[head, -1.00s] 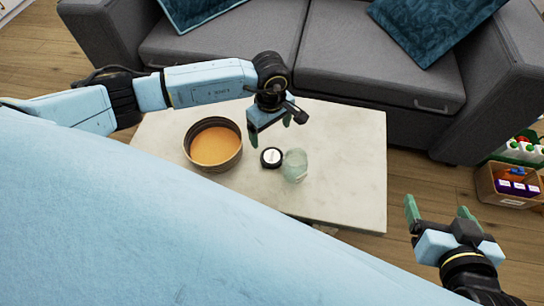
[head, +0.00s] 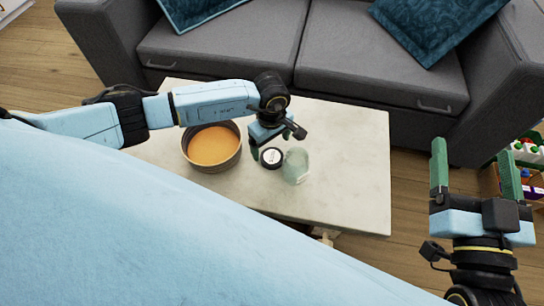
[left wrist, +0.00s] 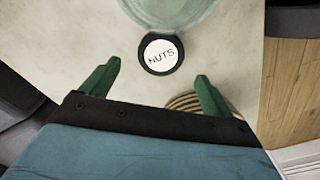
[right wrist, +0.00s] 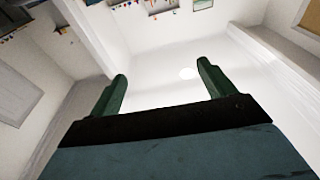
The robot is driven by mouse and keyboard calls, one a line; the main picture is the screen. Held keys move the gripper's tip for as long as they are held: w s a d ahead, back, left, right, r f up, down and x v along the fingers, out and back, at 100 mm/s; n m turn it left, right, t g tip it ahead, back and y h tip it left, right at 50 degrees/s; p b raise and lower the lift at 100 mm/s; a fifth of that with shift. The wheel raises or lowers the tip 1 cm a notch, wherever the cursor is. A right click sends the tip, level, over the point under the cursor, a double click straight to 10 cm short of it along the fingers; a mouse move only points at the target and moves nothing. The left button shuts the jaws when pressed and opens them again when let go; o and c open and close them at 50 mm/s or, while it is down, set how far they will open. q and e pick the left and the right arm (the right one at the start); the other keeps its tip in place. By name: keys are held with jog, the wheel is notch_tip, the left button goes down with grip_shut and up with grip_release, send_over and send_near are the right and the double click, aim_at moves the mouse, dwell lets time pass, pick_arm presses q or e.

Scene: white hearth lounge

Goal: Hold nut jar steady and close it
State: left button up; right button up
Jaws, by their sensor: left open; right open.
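The nut jar (head: 296,166) is clear greenish glass and stands on the pale table. Its round lid (head: 272,158), black-rimmed with a white label, lies on the table just left of the jar. In the left wrist view the lid (left wrist: 161,53) reads "NUTS", and part of the jar (left wrist: 172,8) shows at the top edge. My left gripper (left wrist: 155,85) is open and empty above the table, close to the lid; in the head view its fingers are partly hidden by its own wrist. My right gripper (head: 475,170) is open and empty, off the table's right side.
A round dark-rimmed container with an orange inside (head: 213,147) stands left of the lid. The marble-like table top (head: 350,150) is clear to the right of the jar. A grey sofa (head: 340,60) stands behind it. A crate of goods (head: 490,181) is at far right.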

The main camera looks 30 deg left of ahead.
aim_at(272, 156)
pick_arm(q)
jog(key=f+b, duration=0.1)
jog(key=f, duration=0.1)
jog(key=f+b, duration=0.1)
jog(key=f, duration=0.1)
jog(key=shift+s+d, duration=0.15)
jog(key=shift+d, duration=0.05)
jog(key=shift+f+b, duration=0.55)
jog(key=shift+f, duration=0.05)
pick_arm(e)
jog(key=s+r+t+y, duration=0.1)
jog(key=s+r+t, duration=0.2)
jog(key=r+t, duration=0.3)
jog(key=shift+r+y, duration=0.15)
jog(key=shift+y, duration=0.25)
pick_arm(q)
jog(key=c, duration=1.1)
jog(key=shift+r, duration=0.1)
